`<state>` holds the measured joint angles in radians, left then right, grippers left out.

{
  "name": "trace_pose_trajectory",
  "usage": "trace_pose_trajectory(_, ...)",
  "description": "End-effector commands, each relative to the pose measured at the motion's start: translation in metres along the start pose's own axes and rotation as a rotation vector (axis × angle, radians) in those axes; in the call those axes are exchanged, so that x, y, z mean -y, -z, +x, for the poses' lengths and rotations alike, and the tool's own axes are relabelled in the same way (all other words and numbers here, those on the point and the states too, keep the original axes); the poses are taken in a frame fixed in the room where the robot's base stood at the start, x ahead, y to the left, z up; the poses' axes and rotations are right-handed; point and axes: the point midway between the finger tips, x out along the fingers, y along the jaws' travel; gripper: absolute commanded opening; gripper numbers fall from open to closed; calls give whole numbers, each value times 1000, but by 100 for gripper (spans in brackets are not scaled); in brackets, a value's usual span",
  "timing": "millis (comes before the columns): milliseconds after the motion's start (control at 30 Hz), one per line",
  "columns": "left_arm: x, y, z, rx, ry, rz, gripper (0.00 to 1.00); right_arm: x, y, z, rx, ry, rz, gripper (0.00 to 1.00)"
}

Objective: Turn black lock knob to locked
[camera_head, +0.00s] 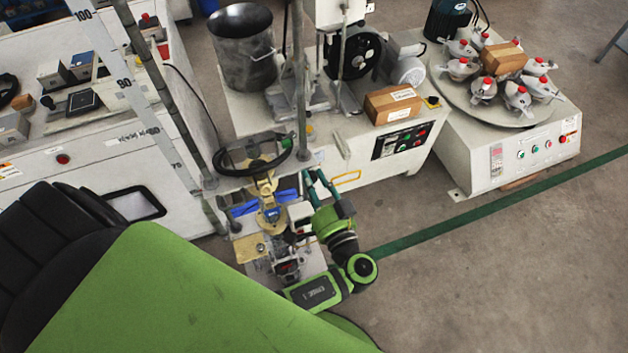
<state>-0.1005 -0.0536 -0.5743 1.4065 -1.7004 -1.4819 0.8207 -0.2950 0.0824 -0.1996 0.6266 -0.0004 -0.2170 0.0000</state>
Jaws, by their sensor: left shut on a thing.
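A small testing machine with a black handwheel (252,154) on top and a brass-coloured middle part (268,203) stands at the centre. My right gripper is not in view.
A round turntable (497,108) with several red-topped metal vessels is at the upper right. Poles stand close left of the machine. Open floor lies at right.

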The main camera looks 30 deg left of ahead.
Motion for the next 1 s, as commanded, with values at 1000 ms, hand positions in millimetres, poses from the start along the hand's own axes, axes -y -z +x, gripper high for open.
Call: trace_pose_trajectory(1000, 3, 0, 1, -27, 34, 958, 0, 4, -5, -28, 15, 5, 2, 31)
